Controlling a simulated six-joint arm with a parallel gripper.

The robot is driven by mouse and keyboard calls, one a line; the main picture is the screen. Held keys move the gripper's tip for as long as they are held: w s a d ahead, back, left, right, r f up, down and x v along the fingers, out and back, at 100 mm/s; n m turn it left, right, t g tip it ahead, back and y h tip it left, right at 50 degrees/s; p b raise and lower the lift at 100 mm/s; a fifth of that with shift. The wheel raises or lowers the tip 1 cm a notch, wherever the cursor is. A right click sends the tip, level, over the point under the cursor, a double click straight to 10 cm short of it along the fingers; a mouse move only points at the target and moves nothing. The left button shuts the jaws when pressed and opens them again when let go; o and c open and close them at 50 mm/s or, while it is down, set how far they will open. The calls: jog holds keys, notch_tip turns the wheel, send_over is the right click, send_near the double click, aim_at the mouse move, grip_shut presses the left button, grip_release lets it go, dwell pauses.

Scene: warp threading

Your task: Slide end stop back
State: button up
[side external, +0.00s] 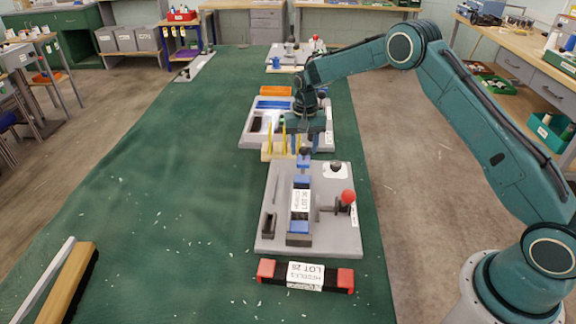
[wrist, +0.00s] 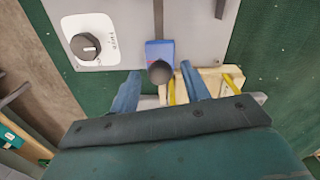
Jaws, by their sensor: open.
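A grey fixture board (side external: 268,236) lies on the green table, with a dark rail running along it. At the board's far end is a blue end stop (side external: 303,163) with a dark knob on top; it also shows in the wrist view (wrist: 155,47), with its round knob (wrist: 160,72) facing the camera. My gripper (side external: 303,150) is open over that far end. In the wrist view its two blue fingers (wrist: 160,74) stand apart, one on each side of the knob. I cannot tell whether either finger touches it.
A red-knobbed lever (side external: 348,198) and a dark dial (side external: 336,167) stand at the board's right. A pale wooden block with yellow pegs (side external: 268,150) is just beyond the board. A red-ended heddle bar (side external: 266,270) lies in front.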

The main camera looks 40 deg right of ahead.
notch_tip(320, 180, up, 12)
dwell(0.6)
jog(key=shift+r, duration=0.15)
jog(key=s+a+r+n+t, duration=0.3)
jog(key=s+r, duration=1.4)
jog(key=s, duration=0.1)
jog(key=s+a+f+n+t, duration=0.1)
jog(key=s+n, duration=0.1)
jog(key=s, duration=0.9)
jog(key=s+a+f+n+t, duration=0.1)
jog(key=s+f, duration=0.1)
jog(key=s, duration=1)
jog(key=shift+f+n+t, duration=0.25)
jog(key=shift+n+t, duration=0.05)
jog(key=shift+n, duration=0.1)
